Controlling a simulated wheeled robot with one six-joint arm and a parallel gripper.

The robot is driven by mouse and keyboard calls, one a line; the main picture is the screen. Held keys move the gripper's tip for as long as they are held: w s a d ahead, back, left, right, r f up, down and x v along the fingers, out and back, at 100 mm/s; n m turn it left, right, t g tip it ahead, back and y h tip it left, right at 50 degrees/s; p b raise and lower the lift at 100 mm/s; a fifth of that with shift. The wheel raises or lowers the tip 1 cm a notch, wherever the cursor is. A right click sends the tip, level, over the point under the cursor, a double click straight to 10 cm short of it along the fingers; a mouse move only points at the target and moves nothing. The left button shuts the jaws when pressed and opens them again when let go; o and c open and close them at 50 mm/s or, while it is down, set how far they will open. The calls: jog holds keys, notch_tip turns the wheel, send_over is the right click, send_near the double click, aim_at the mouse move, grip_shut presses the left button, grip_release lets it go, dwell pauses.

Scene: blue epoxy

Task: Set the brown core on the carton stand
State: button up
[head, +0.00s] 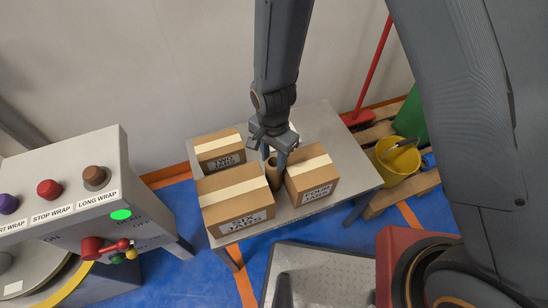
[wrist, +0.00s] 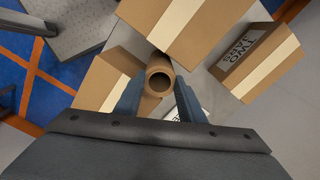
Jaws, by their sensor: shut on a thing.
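The brown core (head: 273,173) is a hollow cardboard tube, held upright in the gap between two cartons. My gripper (head: 275,157) is shut on its upper part, pointing down. In the wrist view the core's open round end (wrist: 159,79) shows between my two fingers (wrist: 158,98). The carton stand appears to be the grey table (head: 328,125) with cartons on it. The core is over this table; its lower end is hidden, so I cannot tell whether it touches the top.
A large carton (head: 235,192) is close left of the core, another carton (head: 313,176) close right, and a smaller carton (head: 220,152) behind left. The table's right end is clear. A yellow bucket (head: 398,160) stands beyond it. A button panel (head: 70,185) is at left.

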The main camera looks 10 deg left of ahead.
jog(key=shift+f, duration=0.1)
jog(key=o, duration=1.2)
jog(key=shift+c, duration=0.2)
notch_tip(320, 180, up, 12)
jog(key=shift+b, duration=0.35)
jog(key=s+d+r+n, duration=0.1)
jog(key=d+r+n, duration=0.2)
jog(key=d, duration=1.1)
jog(key=s+d+r+n, duration=0.1)
jog(key=d+r, duration=0.6)
jog(key=d, duration=0.7)
jog(key=shift+s+r+n, duration=0.3)
jog(key=shift+s+n, duration=0.05)
jog(key=shift+n, duration=0.55)
